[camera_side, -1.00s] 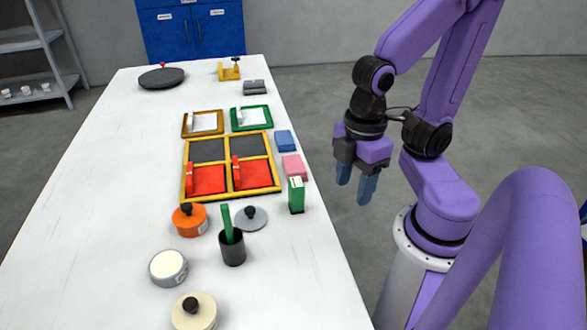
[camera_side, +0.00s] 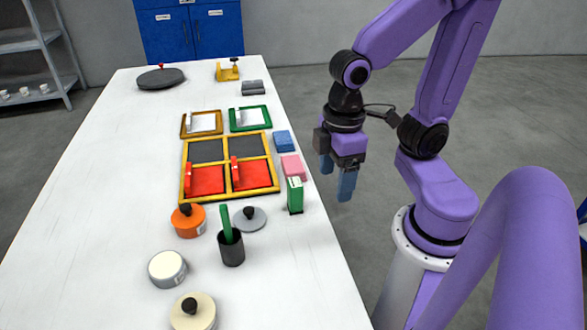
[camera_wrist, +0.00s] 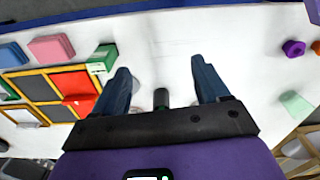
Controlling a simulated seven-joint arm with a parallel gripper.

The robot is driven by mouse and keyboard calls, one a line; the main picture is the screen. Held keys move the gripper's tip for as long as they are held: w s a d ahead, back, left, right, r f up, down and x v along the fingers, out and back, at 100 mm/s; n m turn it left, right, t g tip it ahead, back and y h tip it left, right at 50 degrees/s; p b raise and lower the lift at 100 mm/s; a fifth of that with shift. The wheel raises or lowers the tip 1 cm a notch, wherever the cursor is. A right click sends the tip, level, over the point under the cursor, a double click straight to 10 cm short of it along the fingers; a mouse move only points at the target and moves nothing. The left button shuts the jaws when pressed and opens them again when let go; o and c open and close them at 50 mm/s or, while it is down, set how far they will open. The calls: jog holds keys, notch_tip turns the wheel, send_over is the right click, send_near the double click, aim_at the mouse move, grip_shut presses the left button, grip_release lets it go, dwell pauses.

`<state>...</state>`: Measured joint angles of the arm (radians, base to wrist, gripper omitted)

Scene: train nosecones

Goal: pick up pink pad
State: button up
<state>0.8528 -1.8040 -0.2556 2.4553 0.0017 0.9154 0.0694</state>
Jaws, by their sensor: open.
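The pink pad (camera_side: 294,167) lies flat on the white table near its right edge, beside the yellow-framed tray (camera_side: 232,193). It also shows at the upper left of the wrist view (camera_wrist: 51,47). A blue pad (camera_side: 283,141) lies just behind it and a green box (camera_side: 295,194) stands just in front. My gripper (camera_side: 337,180) has its blue fingers spread and empty. In the side view it hangs right of the table edge, apart from the pad. In the wrist view the space between the fingertips (camera_wrist: 162,72) shows table and a dark cup.
The yellow-framed tray has red and dark panels, with red pieces standing on it. In front are an orange pot (camera_side: 189,220), a dark cup (camera_side: 231,246) with a green stick and a grey lid (camera_side: 249,218). The table's left side is bare.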

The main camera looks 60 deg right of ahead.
jog(key=w+d+m, duration=0.2)
jog(key=w+m, duration=0.4)
jog(key=w, duration=0.3)
jog(key=m, duration=1.3)
send_over(294, 163)
jog(key=f, duration=0.8)
jog(key=a+f, duration=0.1)
jog(key=f, duration=0.3)
jog(key=shift+s+f, duration=0.1)
jog(key=shift+f, duration=0.3)
jog(key=shift+d+f, duration=0.2)
jog(key=shift+f, duration=1.1)
jog(key=shift+d+f, duration=0.15)
jog(key=shift+f, duration=1.15)
jog(key=c, duration=0.7)
